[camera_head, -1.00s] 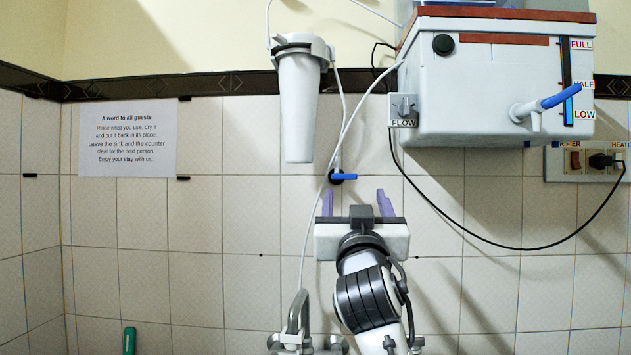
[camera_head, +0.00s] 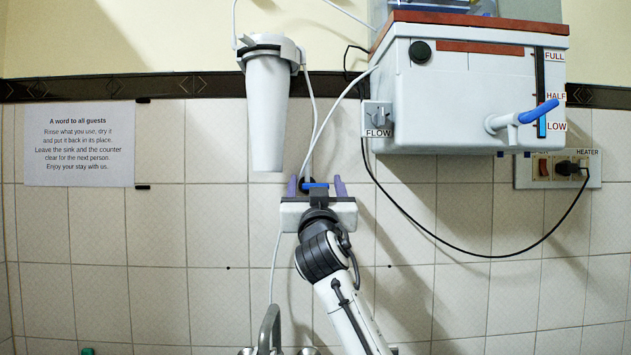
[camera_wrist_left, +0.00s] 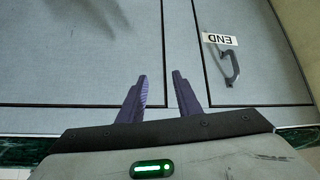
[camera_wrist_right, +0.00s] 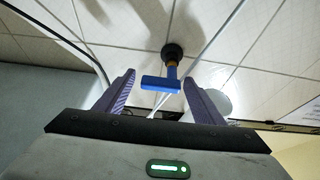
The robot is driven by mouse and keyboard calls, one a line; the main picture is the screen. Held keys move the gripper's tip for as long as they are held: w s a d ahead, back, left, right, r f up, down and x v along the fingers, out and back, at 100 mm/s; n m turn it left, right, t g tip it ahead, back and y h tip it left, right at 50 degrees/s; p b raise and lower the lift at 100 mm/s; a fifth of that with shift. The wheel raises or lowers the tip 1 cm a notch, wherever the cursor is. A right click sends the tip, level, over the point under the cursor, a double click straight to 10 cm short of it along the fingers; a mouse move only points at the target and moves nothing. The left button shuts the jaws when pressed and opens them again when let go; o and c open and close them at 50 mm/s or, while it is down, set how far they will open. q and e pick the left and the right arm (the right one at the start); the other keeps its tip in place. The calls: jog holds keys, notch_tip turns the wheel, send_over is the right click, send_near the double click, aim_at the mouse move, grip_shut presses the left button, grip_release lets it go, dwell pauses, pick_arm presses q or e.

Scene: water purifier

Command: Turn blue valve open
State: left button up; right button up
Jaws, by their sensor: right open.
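The blue valve (camera_head: 317,186) is a small blue handle on a dark round wall fitting, below and right of the white filter cylinder. In the right wrist view its blue handle (camera_wrist_right: 160,83) lies crosswise on a brass stem, in the gap between my fingers. My right gripper (camera_head: 315,187) is open, with one purple finger on each side of the handle. I cannot tell whether either finger touches it. My left gripper (camera_wrist_left: 159,80) is open and empty, facing grey cabinet doors, and is not in the head view.
The white filter cylinder (camera_head: 267,110) hangs just above left. The white purifier tank (camera_head: 450,95) with a flow knob (camera_head: 378,117) and blue-levered tap (camera_head: 537,112) is at right. A faucet (camera_head: 269,328) stands below. Thin tubes and a black cable (camera_head: 440,240) cross the wall.

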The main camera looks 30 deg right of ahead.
jog(key=shift+w, duration=0.15)
jog(key=c, duration=1)
pick_arm(q)
jog(key=shift+w, duration=0.1)
pick_arm(e)
jog(key=shift+c, duration=0.2)
